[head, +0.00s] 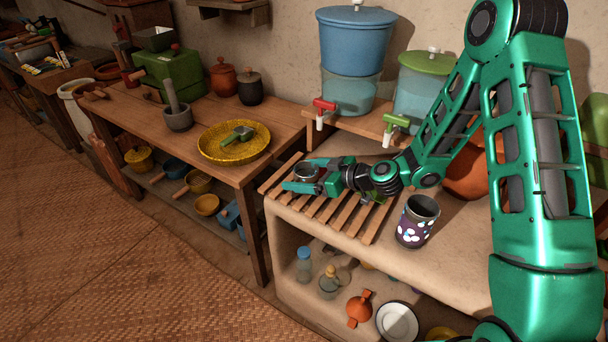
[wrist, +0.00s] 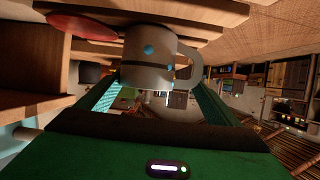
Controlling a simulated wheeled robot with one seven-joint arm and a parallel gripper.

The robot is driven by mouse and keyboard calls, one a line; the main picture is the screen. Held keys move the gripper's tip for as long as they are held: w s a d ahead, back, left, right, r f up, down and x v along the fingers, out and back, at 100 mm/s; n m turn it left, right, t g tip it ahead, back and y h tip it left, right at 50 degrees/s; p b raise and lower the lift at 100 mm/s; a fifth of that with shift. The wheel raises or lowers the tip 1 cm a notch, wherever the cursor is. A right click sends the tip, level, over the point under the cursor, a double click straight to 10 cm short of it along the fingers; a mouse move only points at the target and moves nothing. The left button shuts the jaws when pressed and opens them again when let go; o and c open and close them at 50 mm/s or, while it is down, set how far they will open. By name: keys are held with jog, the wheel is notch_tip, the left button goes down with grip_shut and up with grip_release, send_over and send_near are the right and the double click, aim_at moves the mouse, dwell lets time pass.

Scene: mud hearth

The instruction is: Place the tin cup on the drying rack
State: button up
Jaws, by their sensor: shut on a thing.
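My gripper (head: 299,174) is shut on a small grey metal cup (head: 307,170), which I take to be the tin cup. It is over the far left part of the slatted wooden drying rack (head: 352,217). In the wrist view the cup (wrist: 148,62) sits between the two fingers and shows blue dots and a loop handle. I cannot tell whether its base touches the slats. The fingers partly hide the cup in the head view.
A dark patterned cup (head: 416,222) stands on the clay counter just right of the rack. Behind are water dispensers with a red tap (head: 324,106) and a green tap (head: 396,123). A yellow tray (head: 211,151) is on the table to the left. The rack's front slats are clear.

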jog(key=shift+f, duration=0.1)
jog(key=o, duration=0.9)
jog(key=shift+o, duration=0.2)
jog(key=shift+d+r, duration=0.1)
jog(key=shift+r, duration=0.1)
jog(key=v, duration=0.7)
jog(key=shift+s, duration=0.2)
jog(key=shift+d, duration=0.1)
